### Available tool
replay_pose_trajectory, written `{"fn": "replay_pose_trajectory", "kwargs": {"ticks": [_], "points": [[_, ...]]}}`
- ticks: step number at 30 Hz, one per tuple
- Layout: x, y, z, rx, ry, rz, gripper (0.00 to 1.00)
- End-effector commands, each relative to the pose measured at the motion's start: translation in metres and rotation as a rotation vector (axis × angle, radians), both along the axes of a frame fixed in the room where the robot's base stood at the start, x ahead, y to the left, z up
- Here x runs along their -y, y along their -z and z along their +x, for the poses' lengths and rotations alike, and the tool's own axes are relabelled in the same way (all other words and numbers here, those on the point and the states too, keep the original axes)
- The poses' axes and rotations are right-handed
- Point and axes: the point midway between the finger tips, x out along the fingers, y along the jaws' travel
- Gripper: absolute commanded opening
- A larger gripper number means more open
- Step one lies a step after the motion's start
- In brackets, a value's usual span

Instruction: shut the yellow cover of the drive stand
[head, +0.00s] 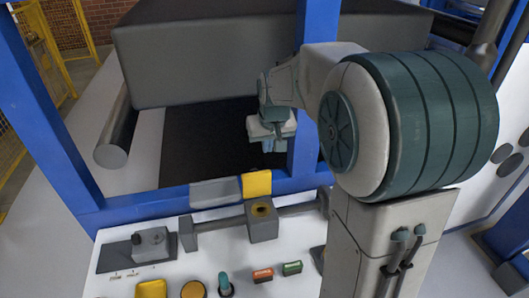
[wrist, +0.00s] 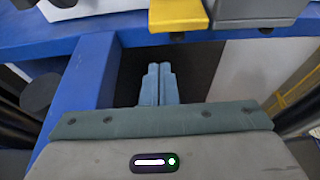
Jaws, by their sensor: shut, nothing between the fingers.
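The yellow cover (head: 257,183) stands raised behind the grey drive stand block (head: 262,224), beside a grey panel. The block's top is uncovered and shows a yellowish round opening. The yellow cover also shows at the top of the wrist view (wrist: 178,14), with the grey panel to its right. My gripper (head: 272,146) is behind and above the cover, over the dark area beyond the blue rail. In the wrist view its two blue-grey fingers (wrist: 158,82) are together and empty, apart from the cover.
A blue frame post (head: 306,110) stands just right of my gripper, and a blue rail (head: 150,205) runs behind the white table. A long grey roller (head: 118,130) is at the left. Green (head: 292,268) and red (head: 263,275) blocks and a teal knob (head: 225,284) sit at the table's front.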

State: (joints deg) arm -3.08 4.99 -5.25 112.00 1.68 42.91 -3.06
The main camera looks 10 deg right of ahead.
Motion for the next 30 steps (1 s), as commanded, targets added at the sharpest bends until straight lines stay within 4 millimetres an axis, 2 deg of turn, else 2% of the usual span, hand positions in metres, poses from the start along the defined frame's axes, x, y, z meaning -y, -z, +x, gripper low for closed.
{"fn": "replay_pose_trajectory", "kwargs": {"ticks": [9,15,21,30], "points": [[-0.001,0.052,0.017,-0.008,-0.001,0.001,0.00],[-0.001,0.077,0.027,-0.005,-0.001,0.000,0.00],[-0.001,0.087,0.030,-0.003,0.000,0.001,0.00],[0.000,0.088,0.031,-0.002,0.000,0.001,0.00]]}}
